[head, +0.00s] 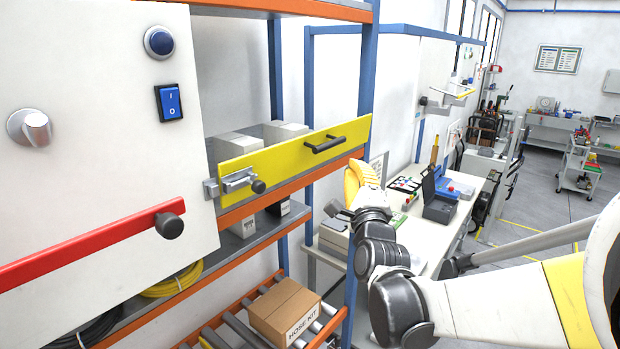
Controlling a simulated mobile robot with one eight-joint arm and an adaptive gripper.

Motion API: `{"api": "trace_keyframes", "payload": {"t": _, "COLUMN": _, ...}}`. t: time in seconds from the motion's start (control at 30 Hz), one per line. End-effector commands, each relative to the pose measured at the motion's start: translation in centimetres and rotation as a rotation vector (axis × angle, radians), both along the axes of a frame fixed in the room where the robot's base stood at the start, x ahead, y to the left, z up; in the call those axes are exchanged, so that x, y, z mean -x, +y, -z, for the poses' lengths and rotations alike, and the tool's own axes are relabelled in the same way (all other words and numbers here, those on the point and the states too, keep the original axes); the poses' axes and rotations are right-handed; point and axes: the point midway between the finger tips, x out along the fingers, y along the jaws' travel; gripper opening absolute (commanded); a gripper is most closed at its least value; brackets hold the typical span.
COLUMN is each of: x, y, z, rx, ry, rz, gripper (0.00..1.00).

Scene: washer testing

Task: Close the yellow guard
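The yellow guard (290,154) is a flat yellow panel extending right and away from the right edge of the white machine panel (95,130), in front of a shelf. A dark bar handle (325,145) sits near its far right end. A metal latch with a dark knob (258,186) is at its left end, by the white panel's edge. My gripper (334,209) is to the right of and below the guard, apart from the handle. It is small and partly hidden by my arm, so I cannot tell whether its fingers are open or shut.
A red bar with a dark knob (169,226) crosses the white panel. A blue rocker switch (170,102) and a blue button (159,42) are above it. A blue rack post (360,70) stands near the guard's right end. A workbench (440,225) with tools lies beyond my arm.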

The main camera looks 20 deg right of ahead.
Motion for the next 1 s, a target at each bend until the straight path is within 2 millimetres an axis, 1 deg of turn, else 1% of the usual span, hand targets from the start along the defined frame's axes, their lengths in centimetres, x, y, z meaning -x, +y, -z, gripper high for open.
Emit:
{"api": "trace_keyframes", "payload": {"t": 0.03, "x": -1.1, "y": -0.2, "z": -0.5, "rx": 0.000, "ry": 0.000, "rz": 0.001, "gripper": 0.00}}
{"api": "trace_keyframes", "payload": {"t": 0.1, "x": -2.4, "y": -0.5, "z": -0.8, "rx": 0.000, "ry": 0.000, "rz": 0.001, "gripper": 0.00}}
{"api": "trace_keyframes", "payload": {"t": 0.2, "x": -3.6, "y": 0.6, "z": -1.5, "rx": -0.001, "ry": -0.001, "rz": -0.002, "gripper": 0.00}}
{"api": "trace_keyframes", "payload": {"t": 0.3, "x": -4.4, "y": 1.2, "z": -1.8, "rx": 0.000, "ry": -0.002, "rz": -0.002, "gripper": 0.00}}
{"api": "trace_keyframes", "payload": {"t": 0.5, "x": -5.2, "y": 1.8, "z": -2.1, "rx": 0.000, "ry": -0.001, "rz": -0.001, "gripper": 0.00}}
{"api": "trace_keyframes", "payload": {"t": 0.83, "x": -5.2, "y": 1.8, "z": -2.1, "rx": 0.000, "ry": 0.000, "rz": 0.000, "gripper": 0.00}}
{"api": "trace_keyframes", "payload": {"t": 1.0, "x": -6.0, "y": 2.4, "z": -3.2, "rx": -0.001, "ry": 0.000, "rz": 0.000, "gripper": 0.00}}
